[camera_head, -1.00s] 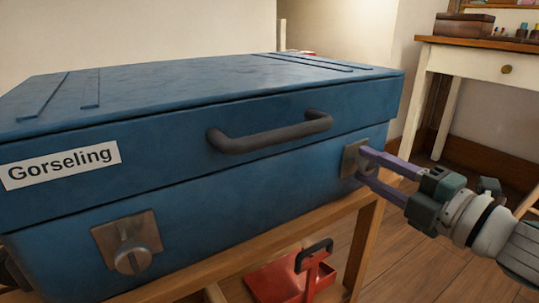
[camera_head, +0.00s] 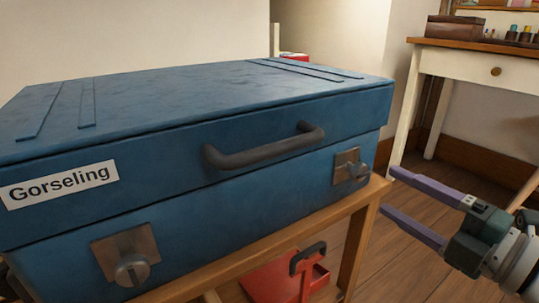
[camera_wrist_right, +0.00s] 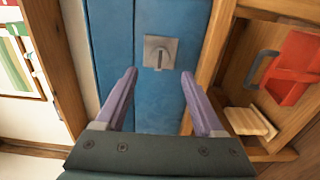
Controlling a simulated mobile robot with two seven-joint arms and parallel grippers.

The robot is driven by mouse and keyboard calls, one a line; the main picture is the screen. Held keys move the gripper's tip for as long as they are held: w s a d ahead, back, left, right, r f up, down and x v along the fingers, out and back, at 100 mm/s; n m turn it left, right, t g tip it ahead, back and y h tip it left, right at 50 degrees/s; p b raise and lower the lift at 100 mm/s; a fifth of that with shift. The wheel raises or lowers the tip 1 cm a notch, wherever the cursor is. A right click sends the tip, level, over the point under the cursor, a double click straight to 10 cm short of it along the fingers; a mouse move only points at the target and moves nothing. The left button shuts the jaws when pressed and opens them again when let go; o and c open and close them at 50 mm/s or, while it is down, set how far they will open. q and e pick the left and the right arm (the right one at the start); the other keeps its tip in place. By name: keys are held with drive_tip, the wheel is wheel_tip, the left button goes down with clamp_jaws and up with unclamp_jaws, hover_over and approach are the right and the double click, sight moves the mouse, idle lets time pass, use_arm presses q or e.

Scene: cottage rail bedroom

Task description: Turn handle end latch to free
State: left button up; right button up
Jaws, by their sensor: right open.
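A blue case (camera_head: 230,185) labelled "Gorseling" lies on a wooden stand, with its lid down and a dark carry handle (camera_head: 265,147) on the front. A second latch (camera_head: 127,256) sits at the front left. My right gripper (camera_head: 386,191) is open and empty, just right of the right latch and apart from it. In the right wrist view a latch plate (camera_wrist_right: 160,52) lies beyond the open fingertips (camera_wrist_right: 158,75), its knob bar upright in the picture. My left gripper is not seen.
The wooden stand's rail (camera_head: 325,222) runs under the case front. A white table (camera_head: 460,67) with a brown box (camera_head: 466,28) stands at the back right. Open floor lies right of the stand.

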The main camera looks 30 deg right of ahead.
drive_tip(key=s, duration=0.3)
drive_tip(key=shift+d, duration=0.15)
idle(0.3)
wheel_tip(320, 180, up, 23)
drive_tip(key=w+a+m+g+h+p, duration=0.15)
drive_tip(key=m+g+h+p, duration=0.7)
drive_tip(key=p, duration=1.65)
drive_tip(key=s+a+r+m+g+y+p, duration=0.25)
drive_tip(key=s+a+r+p, duration=0.2)
drive_tip(key=r+p, duration=0.5)
drive_tip(key=s+a+r+m+g+y+p, duration=0.1)
drive_tip(key=s+a+r+m+y+p, duration=0.2)
drive_tip(key=a+r+p, duration=0.5)
drive_tip(key=s+a+r+m+g+y+p, duration=0.25)
drive_tip(key=s+r+p, duration=0.35)
drive_tip(key=r+p, duration=0.5)
wheel_tip(320, 180, up, 33)
drive_tip(key=p, duration=3.5)
drive_tip(key=shift+w+m+h, duration=0.3)
drive_tip(key=shift+m+h, duration=0.05)
drive_tip(key=shift+h, duration=0.1)
